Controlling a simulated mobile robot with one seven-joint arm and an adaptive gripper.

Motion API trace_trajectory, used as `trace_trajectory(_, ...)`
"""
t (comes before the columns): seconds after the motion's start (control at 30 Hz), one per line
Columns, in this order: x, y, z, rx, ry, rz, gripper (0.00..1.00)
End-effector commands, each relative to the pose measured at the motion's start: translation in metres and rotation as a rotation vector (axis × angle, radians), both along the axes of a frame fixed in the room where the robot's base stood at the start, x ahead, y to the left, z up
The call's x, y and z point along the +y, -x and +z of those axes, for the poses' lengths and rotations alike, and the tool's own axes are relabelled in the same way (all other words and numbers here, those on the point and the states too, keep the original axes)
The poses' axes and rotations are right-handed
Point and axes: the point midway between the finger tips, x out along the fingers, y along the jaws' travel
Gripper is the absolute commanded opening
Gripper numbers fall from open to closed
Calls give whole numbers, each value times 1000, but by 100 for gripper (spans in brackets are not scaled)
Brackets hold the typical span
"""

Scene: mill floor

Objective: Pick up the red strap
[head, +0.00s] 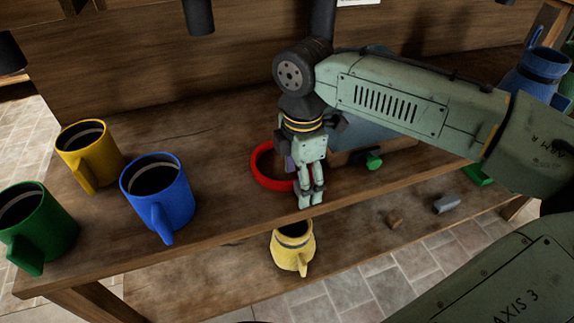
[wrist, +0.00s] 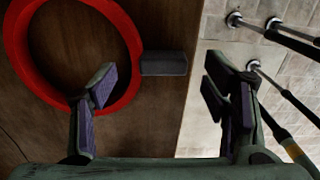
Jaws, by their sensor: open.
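The red strap (head: 264,181) is a closed ring lying on the wooden bench, partly hidden behind my gripper in the head view. It also shows in the wrist view (wrist: 127,35) at the upper left, cut off by the top edge. My gripper (head: 311,200) points down at the strap's right side, near the bench's front edge. The right finger appears over the floor past the bench edge.
A small dark block (wrist: 164,64) lies right of the strap. A blue mug (head: 157,197), a yellow mug (head: 88,155) and a green mug (head: 36,228) stand at the left. A pale yellow jug (head: 293,249) stands on the lower shelf. A green knob (head: 374,161) is right of my gripper.

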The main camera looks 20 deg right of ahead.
Motion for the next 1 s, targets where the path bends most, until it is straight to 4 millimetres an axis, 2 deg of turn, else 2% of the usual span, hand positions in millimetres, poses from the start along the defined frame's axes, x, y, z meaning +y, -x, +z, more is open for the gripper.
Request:
trace_trajectory(0.17,0,0,-17,0,0,0,69)
trace_trajectory(0.4,0,0,-19,-1,0,0,69)
trace_trajectory(1.0,0,0,-19,-1,0,0,29)
